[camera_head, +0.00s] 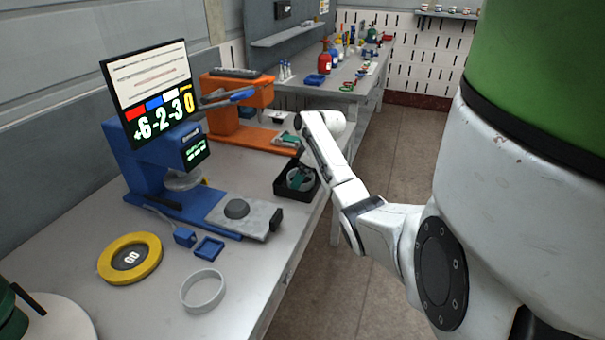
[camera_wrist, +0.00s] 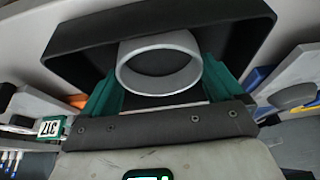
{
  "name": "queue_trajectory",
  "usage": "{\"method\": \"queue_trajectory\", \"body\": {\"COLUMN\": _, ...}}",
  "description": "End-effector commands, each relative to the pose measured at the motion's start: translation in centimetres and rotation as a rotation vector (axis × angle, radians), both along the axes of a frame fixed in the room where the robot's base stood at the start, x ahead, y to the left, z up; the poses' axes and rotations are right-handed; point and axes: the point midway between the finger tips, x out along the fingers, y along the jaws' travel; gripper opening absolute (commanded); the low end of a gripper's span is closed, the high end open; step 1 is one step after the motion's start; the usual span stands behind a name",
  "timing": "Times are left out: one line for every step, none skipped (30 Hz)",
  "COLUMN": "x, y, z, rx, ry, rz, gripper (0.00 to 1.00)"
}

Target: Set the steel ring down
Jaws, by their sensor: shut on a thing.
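The steel ring (camera_wrist: 158,42) is a plain light-grey band between the two green fingers of my gripper (camera_wrist: 161,80) in the wrist view. The gripper is shut on it. A black open tray (camera_wrist: 85,38) surrounds the ring and fingertips. In the head view the ring (camera_head: 301,180) shows inside the black tray (camera_head: 283,194) near the table's right edge, partly hidden by my arm. I cannot tell whether the ring touches the tray floor.
A blue press (camera_head: 140,170) with a screen stands left of the tray, with a grey block (camera_head: 255,222) on its base. An orange stand (camera_head: 255,95) is behind. A yellow ring (camera_head: 113,262) and another grey ring (camera_head: 190,298) lie in front. The floor at right is clear.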

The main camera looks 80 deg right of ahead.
Motion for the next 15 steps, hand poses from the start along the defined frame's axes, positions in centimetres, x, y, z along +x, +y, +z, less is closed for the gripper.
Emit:
{"method": "queue_trajectory", "body": {"x": 0.00, "y": -0.03, "z": 0.06, "rx": -0.001, "ry": -0.001, "rz": 0.000, "gripper": 0.59}}
{"method": "queue_trajectory", "body": {"x": 0.00, "y": -0.03, "z": 0.06, "rx": -0.001, "ry": -0.001, "rz": 0.000, "gripper": 0.59}}
{"method": "queue_trajectory", "body": {"x": 0.00, "y": -0.03, "z": 0.07, "rx": -0.001, "ry": -0.001, "rz": 0.000, "gripper": 0.59}}
{"method": "queue_trajectory", "body": {"x": 0.00, "y": -0.03, "z": 0.04, "rx": -0.001, "ry": -0.001, "rz": 0.000, "gripper": 0.59}}
{"method": "queue_trajectory", "body": {"x": 0.00, "y": -0.02, "z": -0.02, "rx": -0.001, "ry": -0.001, "rz": 0.000, "gripper": 0.59}}
{"method": "queue_trajectory", "body": {"x": 0.01, "y": -0.02, "z": -0.14, "rx": -0.001, "ry": -0.001, "rz": 0.000, "gripper": 0.59}}
{"method": "queue_trajectory", "body": {"x": 0.01, "y": -0.02, "z": -0.24, "rx": 0.000, "ry": -0.001, "rz": 0.000, "gripper": 0.59}}
{"method": "queue_trajectory", "body": {"x": 0.01, "y": -0.02, "z": -0.33, "rx": 0.000, "ry": -0.001, "rz": 0.000, "gripper": 0.59}}
{"method": "queue_trajectory", "body": {"x": 0.00, "y": -0.02, "z": -0.24, "rx": 0.000, "ry": -0.001, "rz": 0.000, "gripper": 0.98}}
{"method": "queue_trajectory", "body": {"x": -0.02, "y": -0.02, "z": -0.23, "rx": 0.000, "ry": -0.001, "rz": 0.000, "gripper": 1.00}}
{"method": "queue_trajectory", "body": {"x": -0.01, "y": -0.02, "z": -0.23, "rx": 0.000, "ry": -0.001, "rz": 0.000, "gripper": 1.00}}
{"method": "queue_trajectory", "body": {"x": -0.01, "y": -0.02, "z": -0.23, "rx": 0.000, "ry": -0.001, "rz": 0.000, "gripper": 1.00}}
{"method": "queue_trajectory", "body": {"x": -0.01, "y": -0.02, "z": -0.23, "rx": 0.000, "ry": -0.001, "rz": 0.000, "gripper": 1.00}}
{"method": "queue_trajectory", "body": {"x": -0.01, "y": -0.02, "z": -0.23, "rx": 0.000, "ry": -0.001, "rz": 0.000, "gripper": 1.00}}
{"method": "queue_trajectory", "body": {"x": -0.01, "y": -0.02, "z": -0.22, "rx": 0.000, "ry": -0.001, "rz": 0.000, "gripper": 1.00}}
